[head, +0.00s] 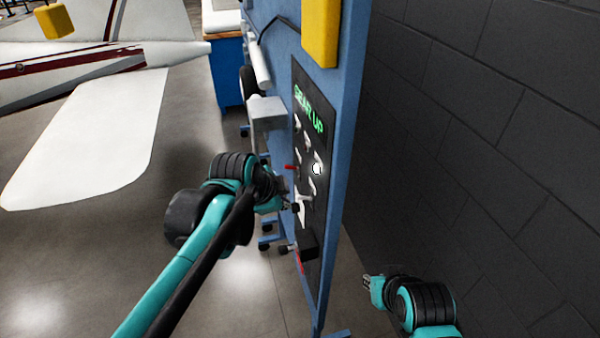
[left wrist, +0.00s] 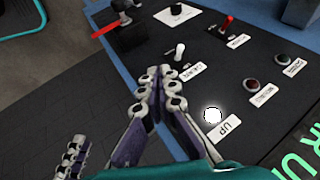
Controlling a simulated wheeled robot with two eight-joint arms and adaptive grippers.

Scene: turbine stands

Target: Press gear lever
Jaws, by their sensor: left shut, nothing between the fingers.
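The black control panel (head: 304,128) on the blue stand shows green "GEAR UP" text. My left gripper (head: 292,206) is shut and empty in front of its lower half. In the left wrist view its closed fingertips (left wrist: 152,75) point at the panel, beside a white-tipped lever (left wrist: 180,50); contact is unclear. A lit white round button (left wrist: 212,115) stands by an "UP" label (left wrist: 228,127). A red-handled lever (left wrist: 112,26) on a black block lies farther off. The frames do not clearly show which is the gear lever. My right gripper (head: 370,288) is low, right of the stand, apart from the panel.
A red-tipped toggle (left wrist: 227,22) and a dark red knob (left wrist: 252,86) also stand on the panel. A yellow box (head: 321,32) is above it. A dark block wall (head: 480,130) closes the right side. A white aircraft (head: 90,130) stands left over open floor.

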